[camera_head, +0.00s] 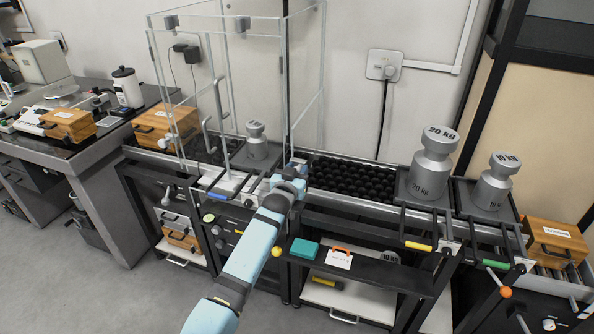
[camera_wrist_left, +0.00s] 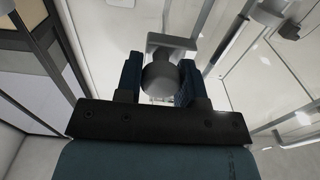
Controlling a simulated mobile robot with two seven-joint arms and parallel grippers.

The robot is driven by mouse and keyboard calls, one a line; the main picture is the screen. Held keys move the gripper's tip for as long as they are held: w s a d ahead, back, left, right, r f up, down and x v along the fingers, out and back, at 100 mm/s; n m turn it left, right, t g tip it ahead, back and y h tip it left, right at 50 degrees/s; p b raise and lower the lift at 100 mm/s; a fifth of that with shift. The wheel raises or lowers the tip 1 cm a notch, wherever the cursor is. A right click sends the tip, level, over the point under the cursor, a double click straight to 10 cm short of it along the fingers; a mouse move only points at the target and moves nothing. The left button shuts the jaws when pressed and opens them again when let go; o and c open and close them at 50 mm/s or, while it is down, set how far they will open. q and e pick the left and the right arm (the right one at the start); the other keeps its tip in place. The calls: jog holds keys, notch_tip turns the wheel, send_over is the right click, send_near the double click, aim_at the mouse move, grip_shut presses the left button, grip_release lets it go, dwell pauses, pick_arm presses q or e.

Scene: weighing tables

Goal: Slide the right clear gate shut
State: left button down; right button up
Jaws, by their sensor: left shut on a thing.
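A tall clear enclosure stands on the weighing bench, and its right clear panel, which I take for the gate, (camera_head: 306,75) rises behind my left gripper. My left gripper (camera_head: 297,168) is at the enclosure's lower right corner. In the left wrist view, my left gripper (camera_wrist_left: 160,78) is shut on a dark grey round knob (camera_wrist_left: 161,77) joined to a grey bracket (camera_wrist_left: 172,42). Clear panes show around it. I cannot tell how far the gate stands open. My right gripper does not show.
A grey weight (camera_head: 257,140) stands inside the enclosure. A bed of black rollers (camera_head: 350,177) lies right of my gripper, then a 20 KG weight (camera_head: 431,165) and a smaller weight (camera_head: 494,182). A teal block (camera_head: 304,249) lies on the lower front shelf.

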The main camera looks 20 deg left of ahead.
pick_arm(q)
jog(key=shift+s+f, duration=0.1)
jog(key=shift+f, duration=0.2)
jog(key=c, duration=1.1)
grip_release()
jog(key=shift+o, duration=0.2)
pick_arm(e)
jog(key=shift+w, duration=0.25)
pick_arm(q)
jog(key=shift+s+r+p, duration=0.15)
jog(key=shift+p, duration=0.15)
jog(key=s+p, duration=0.9)
jog(key=s, duration=0.4)
jog(key=shift+s+a, duration=0.15)
jog(key=shift+a, duration=0.05)
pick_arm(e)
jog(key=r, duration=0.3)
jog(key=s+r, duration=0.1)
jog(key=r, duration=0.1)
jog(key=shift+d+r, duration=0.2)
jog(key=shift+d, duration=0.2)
